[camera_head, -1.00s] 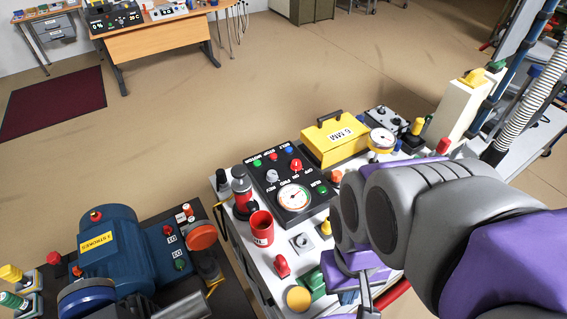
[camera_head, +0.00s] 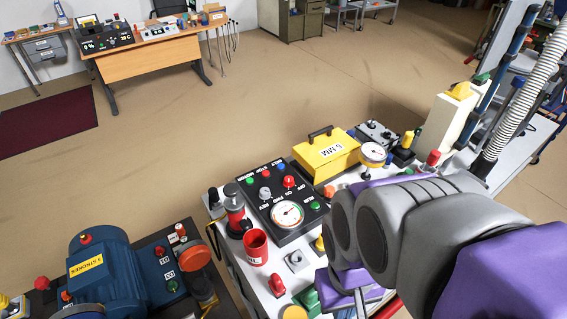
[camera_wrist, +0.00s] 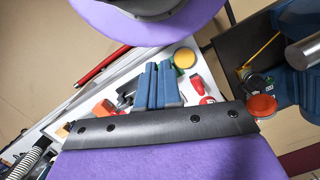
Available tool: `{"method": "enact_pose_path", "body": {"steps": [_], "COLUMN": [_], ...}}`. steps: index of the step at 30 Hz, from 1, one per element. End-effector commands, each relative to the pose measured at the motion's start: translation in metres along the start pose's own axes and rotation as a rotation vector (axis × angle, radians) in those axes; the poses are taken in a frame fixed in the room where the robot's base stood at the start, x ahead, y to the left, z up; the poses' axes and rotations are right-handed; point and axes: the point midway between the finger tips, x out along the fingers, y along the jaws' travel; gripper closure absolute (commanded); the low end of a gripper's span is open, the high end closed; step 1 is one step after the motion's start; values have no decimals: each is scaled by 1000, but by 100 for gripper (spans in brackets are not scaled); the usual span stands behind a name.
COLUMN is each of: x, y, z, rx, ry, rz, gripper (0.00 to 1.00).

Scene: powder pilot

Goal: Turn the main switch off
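A black control panel (camera_head: 277,205) lies on the bench, left of my arm in the head view. It carries a red knob (camera_head: 289,182) by OFF/ON lettering, a grey knob (camera_head: 265,192) and a round white gauge (camera_head: 288,214). A separate red switch-like piece (camera_head: 277,284) stands on the bench front. Which one is the main switch I cannot tell for sure. My gripper (camera_head: 352,300) hangs over the bench's front right, apart from the panel. The wrist view shows a red piece (camera_wrist: 197,84) on the bench.
A red cup (camera_head: 256,248) stands left of the gauge. A yellow box (camera_head: 325,155) and a dial gauge (camera_head: 373,153) stand behind the panel. A blue motor (camera_head: 110,275) sits on a dark bench at left. A wooden desk (camera_head: 160,45) is far back; open floor lies between.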

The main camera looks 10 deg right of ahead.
Motion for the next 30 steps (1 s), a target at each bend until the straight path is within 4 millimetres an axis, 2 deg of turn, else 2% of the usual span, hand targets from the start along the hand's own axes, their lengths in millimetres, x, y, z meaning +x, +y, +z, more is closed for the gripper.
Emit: {"method": "enact_pose_path", "body": {"steps": [1,4,8,12,18,25,30], "x": [-1,-7,-25,-48,-72,-88,-92], "y": [0,1,4,8,14,20,23], "z": [-2,-13,-47,-96,-164,-243,-300], "rx": [4,26,91,181,300,423,504], "ry": [0,2,10,29,48,73,92], "rz": [0,1,3,7,13,16,16], "gripper": [90,81,68,55,37,37,37]}}
